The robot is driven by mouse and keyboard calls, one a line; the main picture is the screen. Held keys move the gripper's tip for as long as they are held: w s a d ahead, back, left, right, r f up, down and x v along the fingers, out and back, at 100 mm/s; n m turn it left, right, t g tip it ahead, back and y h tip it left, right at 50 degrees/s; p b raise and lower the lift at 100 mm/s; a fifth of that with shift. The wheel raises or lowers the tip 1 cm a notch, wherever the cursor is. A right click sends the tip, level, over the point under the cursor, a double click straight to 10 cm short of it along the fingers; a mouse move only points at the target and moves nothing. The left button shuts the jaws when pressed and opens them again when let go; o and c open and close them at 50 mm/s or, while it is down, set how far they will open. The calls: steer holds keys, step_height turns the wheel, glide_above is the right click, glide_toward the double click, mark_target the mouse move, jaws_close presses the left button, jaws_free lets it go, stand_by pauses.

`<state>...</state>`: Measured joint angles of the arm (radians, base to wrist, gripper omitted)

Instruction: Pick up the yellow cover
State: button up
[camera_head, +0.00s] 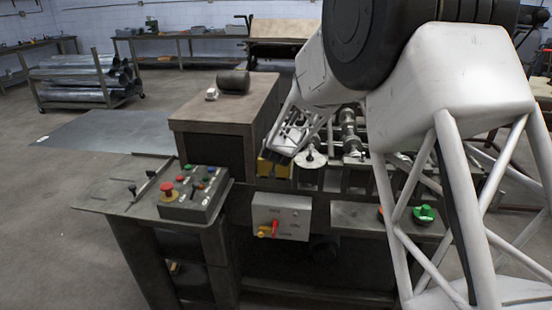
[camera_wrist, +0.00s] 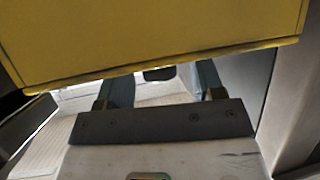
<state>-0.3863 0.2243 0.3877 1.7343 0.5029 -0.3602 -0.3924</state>
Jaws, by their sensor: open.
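The yellow cover (camera_head: 275,168) is at the near left end of the roller machine, beside the brown box housing. In the wrist view the yellow cover (camera_wrist: 160,38) fills the upper part of the picture, with its lower edge slightly tilted. My gripper (camera_head: 284,152) is right at the cover in the head view. In the wrist view my gripper (camera_wrist: 163,78) is open, its two fingers apart and reaching up behind the cover's lower edge. The cover hides the fingertips, so I cannot tell whether they touch it.
The brown box housing (camera_head: 222,120) stands directly left of the cover, with a dark cylinder (camera_head: 234,80) on top. Metal rollers (camera_head: 348,135) lie to the right. A button panel (camera_head: 194,193) and a grey switch box (camera_head: 281,217) are in front.

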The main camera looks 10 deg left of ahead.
steer(key=shift+c, duration=0.4)
jaws_close()
